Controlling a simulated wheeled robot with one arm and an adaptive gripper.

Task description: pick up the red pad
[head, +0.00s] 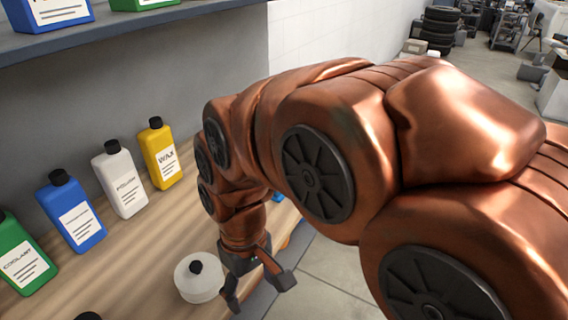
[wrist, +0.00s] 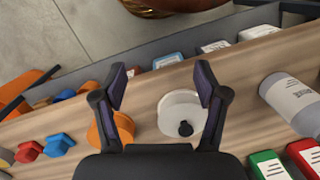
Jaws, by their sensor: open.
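A small red piece that looks like the red pad (wrist: 28,152) lies on the wooden shelf at the left of the wrist view, beside a similar blue piece (wrist: 59,145). I cannot make out the red piece in the head view; my arm covers part of the shelf there. My gripper (wrist: 160,82) is open and empty, with its fingers spread above the shelf. The red piece is well to the left of the fingers in the wrist view. In the head view my gripper (head: 259,287) is at the shelf's front edge, right of a white round container.
The white round container (wrist: 182,113) with a black knob is near my right finger, and an orange round item (wrist: 108,128) is near the left. Blue (head: 77,212), white (head: 120,179) and yellow (head: 161,154) bottles stand along the back. An upper shelf (head: 130,30) overhangs.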

